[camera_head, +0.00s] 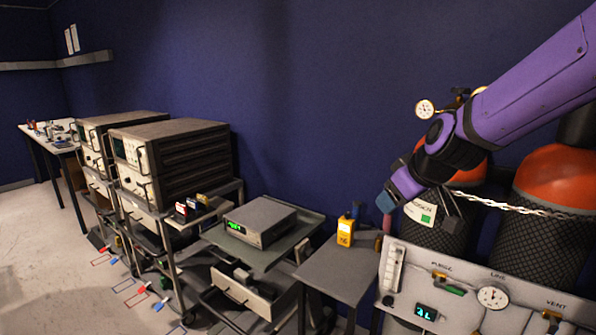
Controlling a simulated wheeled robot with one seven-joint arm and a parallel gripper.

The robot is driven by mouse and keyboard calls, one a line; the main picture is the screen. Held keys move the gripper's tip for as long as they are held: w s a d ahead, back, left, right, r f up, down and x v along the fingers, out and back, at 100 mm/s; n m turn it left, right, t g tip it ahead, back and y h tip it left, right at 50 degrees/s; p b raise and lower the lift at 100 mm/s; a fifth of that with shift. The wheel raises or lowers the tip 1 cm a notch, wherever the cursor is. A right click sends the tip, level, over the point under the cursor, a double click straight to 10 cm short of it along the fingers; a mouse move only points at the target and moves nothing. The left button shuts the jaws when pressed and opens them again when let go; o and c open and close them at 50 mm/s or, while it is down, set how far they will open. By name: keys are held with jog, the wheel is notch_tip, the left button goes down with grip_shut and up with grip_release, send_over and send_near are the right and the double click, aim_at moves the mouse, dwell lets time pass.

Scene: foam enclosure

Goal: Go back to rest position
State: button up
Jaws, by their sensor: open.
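My purple arm (535,80) reaches in from the upper right and slopes down to the left.
A yellow handheld device (346,231) stands on a small grey table (340,268). A grey instrument (260,220) sits on a cart above an open drawer (250,292). Stacked instruments (170,160) stand left. Another orange-topped cylinder (558,175) and a chain (520,206) are right. Left floor is mostly open.

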jog(key=s+d+r+m+h, duration=0.1)
jog(key=s+d+r+m, duration=0.1)
jog(key=s, duration=0.6)
jog(key=s+d+r+m+g+h, duration=0.1)
jog(key=s+d+r+m, duration=0.1)
jog(key=s+d, duration=0.3)
jog(key=s+d+r+m, duration=0.2)
jog(key=s+d+m, duration=0.1)
jog(key=s, duration=0.9)
jog(key=shift+s+d+r+g+h, duration=0.15)
jog(key=shift+d+g+h, duration=0.05)
jog(key=shift+g+h, duration=0.2)
dwell(0.4)
